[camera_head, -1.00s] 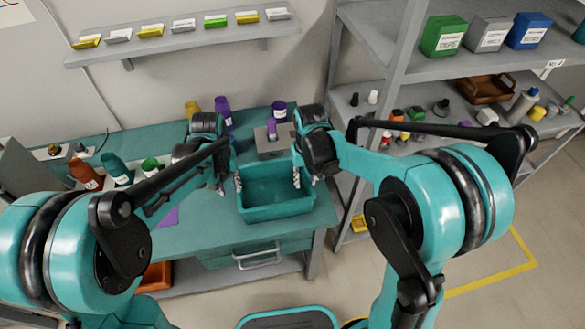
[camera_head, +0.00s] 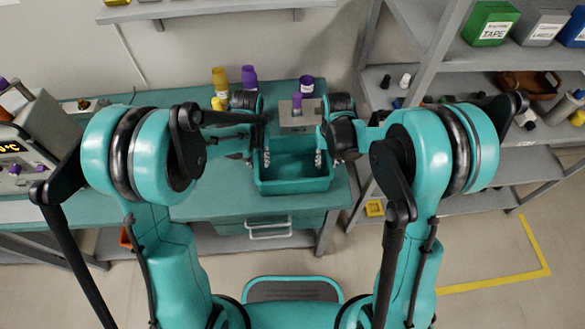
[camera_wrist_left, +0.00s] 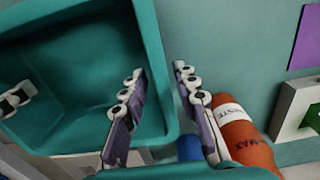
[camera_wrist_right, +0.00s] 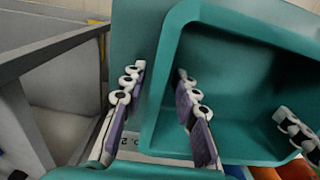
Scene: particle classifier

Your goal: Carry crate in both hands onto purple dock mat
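The teal crate (camera_head: 293,187) is empty and stands level on the teal bench near its front edge. My left gripper (camera_wrist_left: 160,72) straddles the crate's left wall, one finger inside and one outside. My right gripper (camera_wrist_right: 159,72) straddles the opposite wall the same way. In both wrist views the fingertips stand apart with the rim between them, and no firm contact shows. In the head view the left gripper (camera_head: 265,160) and right gripper (camera_head: 320,160) are small at the crate's ends. A purple patch, likely the dock mat (camera_wrist_left: 306,40), shows in the left wrist view; my left arm hides that area in the head view.
A grey device (camera_head: 297,115) stands close behind the crate, with purple and yellow cups (camera_head: 220,80) to its left. An orange bottle (camera_wrist_left: 243,140) lies beside my left gripper. A grey shelf rack (camera_head: 440,70) stands to the right.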

